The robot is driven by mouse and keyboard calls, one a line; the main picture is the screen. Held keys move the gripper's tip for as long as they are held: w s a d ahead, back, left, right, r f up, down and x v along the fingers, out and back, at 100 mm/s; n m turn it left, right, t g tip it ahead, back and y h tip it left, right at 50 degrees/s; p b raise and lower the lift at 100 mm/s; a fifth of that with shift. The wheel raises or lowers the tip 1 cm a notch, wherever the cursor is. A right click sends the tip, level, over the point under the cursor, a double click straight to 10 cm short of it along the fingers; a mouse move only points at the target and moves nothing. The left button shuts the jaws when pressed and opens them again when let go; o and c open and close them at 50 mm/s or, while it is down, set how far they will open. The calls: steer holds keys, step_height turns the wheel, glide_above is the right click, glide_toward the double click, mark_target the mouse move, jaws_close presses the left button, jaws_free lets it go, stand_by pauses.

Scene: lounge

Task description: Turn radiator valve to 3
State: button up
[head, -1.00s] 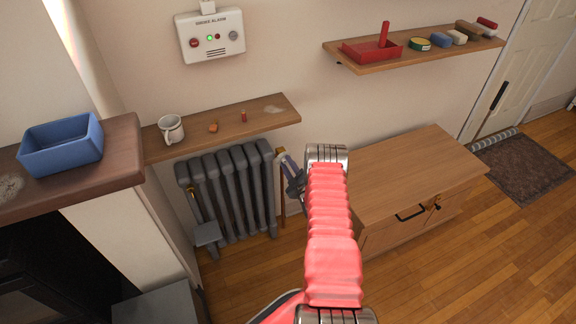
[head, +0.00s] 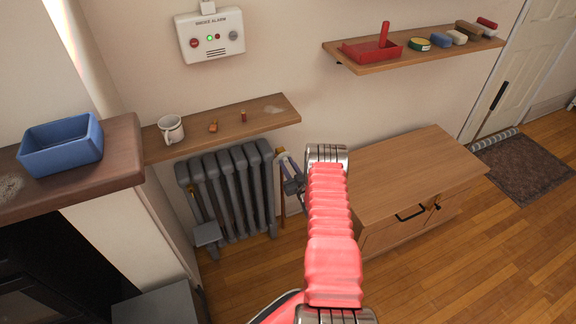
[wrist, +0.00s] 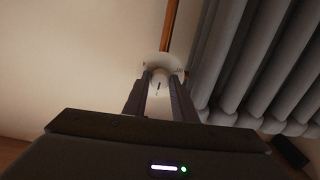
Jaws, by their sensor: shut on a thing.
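The white radiator valve knob (wrist: 161,68) is in the upper middle of the wrist view, with a small dark mark on its face and printing near its rim that is too small to read. My gripper (wrist: 161,82) is shut on the knob, one finger on each side. In the head view my gripper (head: 287,170) is at the right end of the grey radiator (head: 232,195), partly behind my arm, and the knob cannot be made out there. The radiator's ribs (wrist: 270,60) fill the right of the wrist view.
A copper pipe (wrist: 169,25) runs up behind the knob. A wooden shelf (head: 225,128) with a white mug (head: 171,130) is above the radiator. A wooden cabinet (head: 410,180) stands close on the right.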

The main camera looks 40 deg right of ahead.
steer(key=m, duration=0.5)
steer(key=shift+s+f+m, duration=0.2)
steer(key=shift+f+m, duration=0.1)
steer(key=shift+m, duration=0.1)
steer(key=m, duration=0.5)
steer(key=shift+d+m, duration=0.1)
steer(key=shift+m, duration=0.3)
steer(key=o, duration=1)
steer(key=shift+w+r, duration=0.1)
steer(key=shift+r, duration=0.1)
steer(key=shift+o, duration=0.2)
steer(key=v, duration=1.4)
